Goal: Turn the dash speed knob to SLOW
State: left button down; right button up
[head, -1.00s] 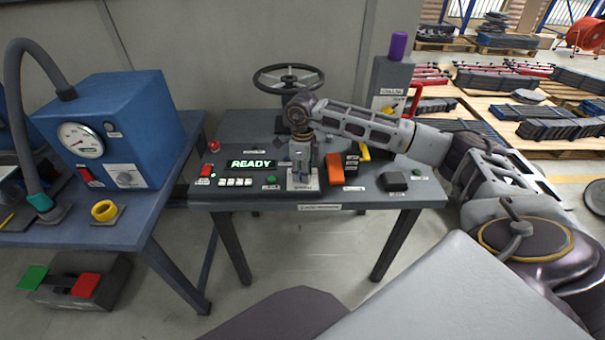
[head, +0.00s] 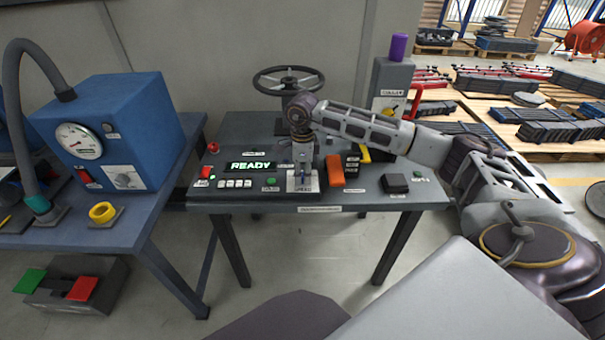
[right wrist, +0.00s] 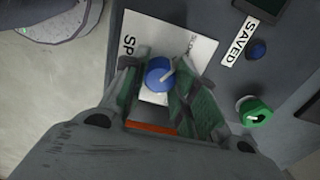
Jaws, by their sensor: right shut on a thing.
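The dash speed knob (right wrist: 158,75) is a small round blue knob with a pale pointer line. It sits on a light plate (right wrist: 197,47) lettered "SP…", the rest hidden. In the right wrist view the pointer slants toward the upper right, near small lettering too small to read surely. My right gripper (right wrist: 160,84) has its green-padded fingers on both sides of the knob and is shut on it. In the head view, the right gripper (head: 303,180) points down at the plate (head: 293,188) on the dash and mostly covers the knob. My left gripper is not in view.
The dash table (head: 400,200) also carries a READY display (head: 251,166), an orange block (head: 335,171), a black box (head: 394,183) and a red mushroom button (head: 213,148). A handwheel (head: 289,79) stands behind. A blue machine (head: 110,130) with a gauge stands at left.

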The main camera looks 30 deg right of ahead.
jog(key=o, duration=0.9)
jog(key=shift+c, duration=0.2)
jog(key=shift+o, duration=1)
jog(key=shift+r, duration=0.1)
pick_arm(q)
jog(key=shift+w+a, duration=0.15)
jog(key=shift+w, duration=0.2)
pick_arm(e)
notch_tip(320, 180, up, 12)
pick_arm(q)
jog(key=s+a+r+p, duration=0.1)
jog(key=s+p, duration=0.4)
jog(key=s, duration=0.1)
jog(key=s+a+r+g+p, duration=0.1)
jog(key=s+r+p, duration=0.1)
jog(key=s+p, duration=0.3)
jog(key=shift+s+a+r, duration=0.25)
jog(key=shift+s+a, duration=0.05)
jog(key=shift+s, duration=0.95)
pick_arm(e)
notch_tip(320, 180, up, 10)
send_over(303, 175)
jog(key=shift+w+f, duration=0.1)
jog(key=shift+f, duration=0.1)
